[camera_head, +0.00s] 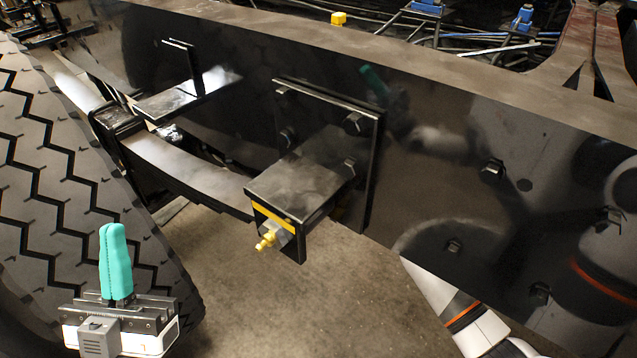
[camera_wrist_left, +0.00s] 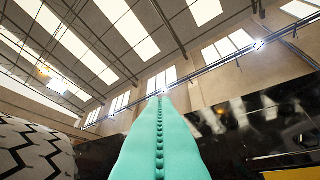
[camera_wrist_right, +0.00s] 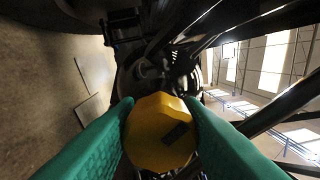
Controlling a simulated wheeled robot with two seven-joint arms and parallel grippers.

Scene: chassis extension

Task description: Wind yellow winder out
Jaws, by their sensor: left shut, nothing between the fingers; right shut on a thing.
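The yellow winder (camera_wrist_right: 160,132) shows in the right wrist view as a faceted yellow knob with a dark slot. The green fingers of my right gripper (camera_wrist_right: 160,140) are shut on it from both sides. In the head view my right forearm (camera_head: 455,310) passes under the black chassis rail, which hides that gripper and the knob it holds. My left gripper (camera_head: 116,262) stands upright beside the tyre, fingers pressed together and empty. Its joined fingers also show in the left wrist view (camera_wrist_left: 160,140).
The black chassis rail (camera_head: 440,150) crosses the view, with a bolted bracket (camera_head: 300,180) carrying a small yellow fitting (camera_head: 266,243). A large tyre (camera_head: 60,180) stands at left. A yellow block (camera_head: 338,18) sits behind the rail. Bare floor (camera_head: 330,300) lies below.

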